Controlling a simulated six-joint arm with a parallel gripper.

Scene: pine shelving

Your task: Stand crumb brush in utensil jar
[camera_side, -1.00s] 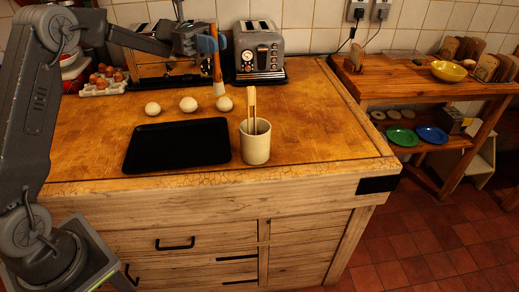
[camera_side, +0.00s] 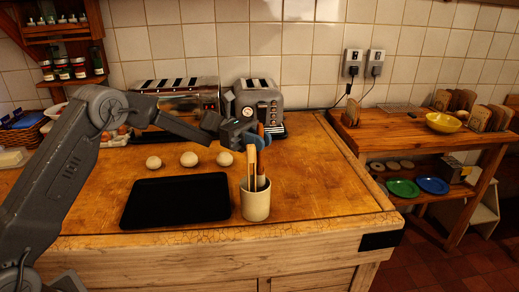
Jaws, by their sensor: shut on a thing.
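The cream utensil jar (camera_side: 255,204) stands upright on the wooden worktop, right of the black tray. A pale wooden utensil (camera_side: 251,170) stands in it. My gripper (camera_side: 261,138), with blue fingers, is above and slightly behind the jar, shut on the crumb brush (camera_side: 261,160). The brush is roughly upright, orange-brown handle up. Its pale lower end is at the jar mouth, beside the wooden utensil, which partly covers it. I cannot tell how deep the lower end sits, or whether it touches the jar.
A black tray (camera_side: 176,201) lies left of the jar, with several dough balls (camera_side: 189,159) behind it. A toaster (camera_side: 258,103) stands behind my gripper. The worktop right of the jar is clear. A side shelf (camera_side: 425,133) with a yellow bowl (camera_side: 444,122) is at right.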

